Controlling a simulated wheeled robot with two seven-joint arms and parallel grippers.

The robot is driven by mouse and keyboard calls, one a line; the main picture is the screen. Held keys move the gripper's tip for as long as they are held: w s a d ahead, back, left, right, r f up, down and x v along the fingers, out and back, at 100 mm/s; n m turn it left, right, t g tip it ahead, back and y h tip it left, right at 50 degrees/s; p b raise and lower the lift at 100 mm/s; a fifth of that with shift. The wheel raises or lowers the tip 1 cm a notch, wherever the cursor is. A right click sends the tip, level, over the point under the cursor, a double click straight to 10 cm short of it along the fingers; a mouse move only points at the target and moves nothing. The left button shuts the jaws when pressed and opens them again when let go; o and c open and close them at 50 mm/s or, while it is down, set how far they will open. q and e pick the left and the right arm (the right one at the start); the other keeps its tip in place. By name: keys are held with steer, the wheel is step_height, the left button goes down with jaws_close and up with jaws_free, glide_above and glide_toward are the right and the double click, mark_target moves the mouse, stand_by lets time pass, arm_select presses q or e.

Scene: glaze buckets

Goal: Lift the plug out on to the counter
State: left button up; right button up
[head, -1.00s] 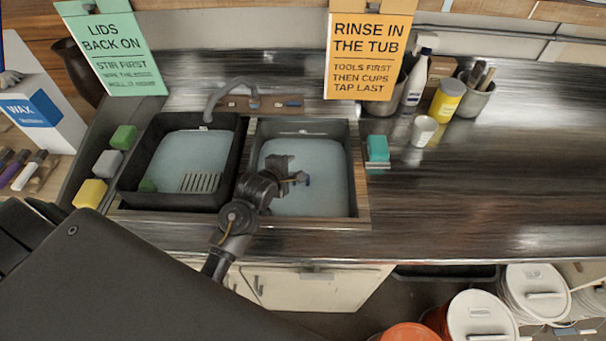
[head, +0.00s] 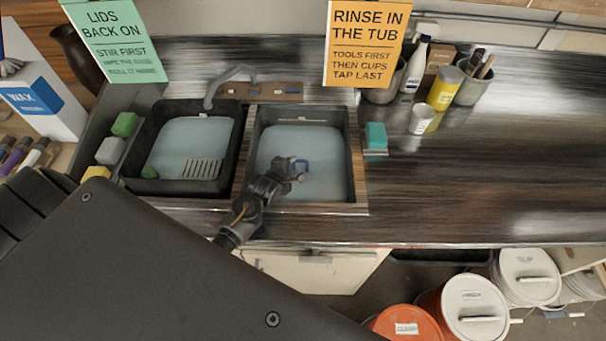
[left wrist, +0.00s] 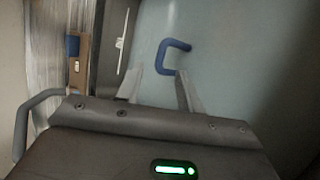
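A blue bent handle, seemingly the plug (left wrist: 162,57), shows in the water of the right-hand basin (head: 355,160); in the head view the blue part (head: 301,163) is partly hidden by my left gripper. My left gripper (head: 291,170) is over that basin. In the left wrist view the two fingers of the left gripper (left wrist: 158,85) are apart with nothing between them, and the blue handle lies just beyond their tips. What is under the handle is not clear. The counter (head: 480,180) stretches bare to the right. My right gripper is not in view.
A black tub (head: 235,165) with water and a slotted grey piece fills the left basin. A tap (head: 230,73) stands behind. A teal sponge (head: 376,136) sits right of the basin. A white cup (head: 422,120), yellow can (head: 445,88) and spray bottle (head: 416,65) stand farther back.

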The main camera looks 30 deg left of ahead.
mark_target(298, 161)
arm_select(q)
steer(key=shift+w+a+f, duration=0.1)
steer(key=shift+w+f, duration=0.1)
steer(key=shift+w, duration=0.3)
steer(key=p+x, duration=0.1)
steer(key=x, duration=0.3)
steer(key=shift+w+f, duration=0.2)
steer(key=shift+w, duration=0.05)
steer(key=shift+s, duration=0.1)
steer(key=shift+c, duration=0.4)
jaws_close()
